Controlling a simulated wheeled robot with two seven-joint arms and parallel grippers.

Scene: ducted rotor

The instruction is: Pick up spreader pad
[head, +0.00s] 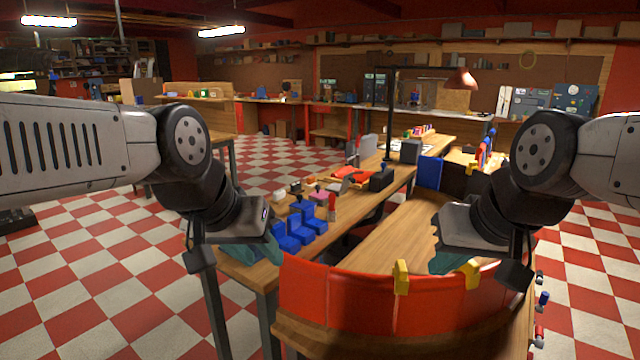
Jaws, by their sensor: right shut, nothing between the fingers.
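Several blue L-shaped blocks (297,228) stand in a group on the wooden bench at the centre; I cannot tell whether any of them is the spreader pad. My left gripper (258,250) hangs at the near left corner of that bench, to the left of the blue blocks. Its fingers are mostly hidden by its own wrist, so its opening cannot be seen. My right gripper (450,262) hangs behind the curved red panels, near the right yellow clamp. It is shut and holds nothing.
Curved red panels (362,295) stand along a wooden edge in front, with yellow clamps (401,278) on top. Small red, pink and black items lie behind the blue blocks. A black lamp post (391,115) rises from the bench. Checkered floor (110,290) is clear at left.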

